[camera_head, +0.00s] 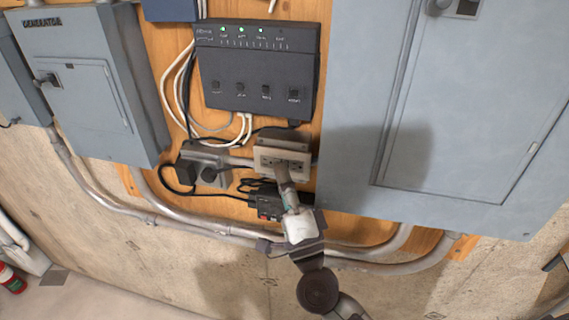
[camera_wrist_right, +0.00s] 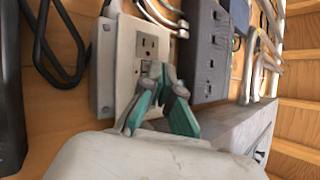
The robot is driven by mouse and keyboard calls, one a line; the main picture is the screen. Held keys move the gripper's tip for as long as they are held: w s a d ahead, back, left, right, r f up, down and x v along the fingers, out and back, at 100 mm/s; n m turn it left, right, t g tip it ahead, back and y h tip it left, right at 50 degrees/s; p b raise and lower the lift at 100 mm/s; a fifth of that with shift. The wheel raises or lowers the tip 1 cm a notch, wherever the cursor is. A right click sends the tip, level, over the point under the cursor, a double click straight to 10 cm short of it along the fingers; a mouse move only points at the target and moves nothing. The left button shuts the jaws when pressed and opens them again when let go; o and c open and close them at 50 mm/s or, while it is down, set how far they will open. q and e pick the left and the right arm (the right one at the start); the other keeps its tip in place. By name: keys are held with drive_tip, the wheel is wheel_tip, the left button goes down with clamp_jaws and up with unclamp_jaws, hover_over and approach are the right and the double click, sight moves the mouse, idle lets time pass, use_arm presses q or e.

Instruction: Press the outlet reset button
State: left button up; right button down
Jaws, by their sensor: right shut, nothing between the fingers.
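The beige wall outlet (camera_head: 266,152) is mounted on the wooden board, below a black control box. It also shows in the right wrist view, where its cream faceplate (camera_wrist_right: 141,50) has a socket and small buttons in the middle. My right gripper (camera_head: 281,170) is shut and empty, with its fingertips at the lower part of the outlet. In the right wrist view the teal-padded fingers (camera_wrist_right: 160,72) are together over the middle of the faceplate and hide part of it. I cannot tell whether the tips touch the reset button. My left gripper is not in view.
The black control box (camera_head: 257,68) with green lights hangs above the outlet. A second grey outlet box (camera_head: 207,157) with black plugs is to its left. A black power adapter (camera_head: 266,203) sits just below. Large grey panels (camera_head: 460,100) stand to the right, and conduits run below.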

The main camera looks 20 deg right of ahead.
idle(0.4)
drive_tip(key=shift+s+a, duration=0.4)
drive_tip(key=shift+s, duration=0.25)
drive_tip(key=shift+s+a, duration=0.7)
drive_tip(key=shift+s, duration=0.3)
drive_tip(key=shift+s+a, duration=0.65)
drive_tip(key=shift+s, duration=0.35)
